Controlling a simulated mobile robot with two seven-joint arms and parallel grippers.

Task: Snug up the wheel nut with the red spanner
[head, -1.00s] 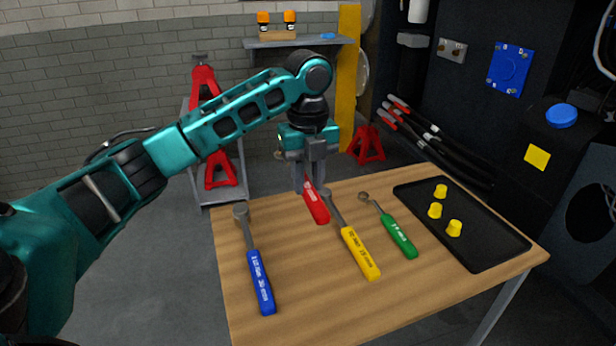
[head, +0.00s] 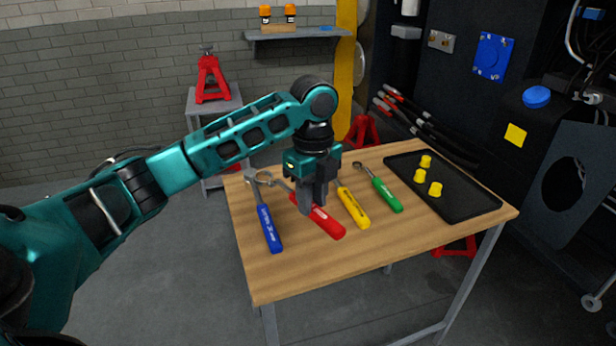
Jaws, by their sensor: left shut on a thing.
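My left gripper (head: 312,205) is shut on the red spanner (head: 327,225) over the wooden table. The spanner's red handle points to the lower right, and its ring end (head: 266,178) shows to the upper left, close to the blue spanner's head. I cannot tell whether the red spanner touches the table or hangs just above it. The fingers hide the middle of the spanner. I cannot make out a wheel nut in this view. My right gripper is not in view.
A blue spanner (head: 268,228), a yellow one (head: 353,207) and a green one (head: 386,194) lie on the table (head: 300,272). A black tray (head: 468,204) holds yellow caps (head: 435,188). A dark machine with cables stands at the right. The table's front is clear.

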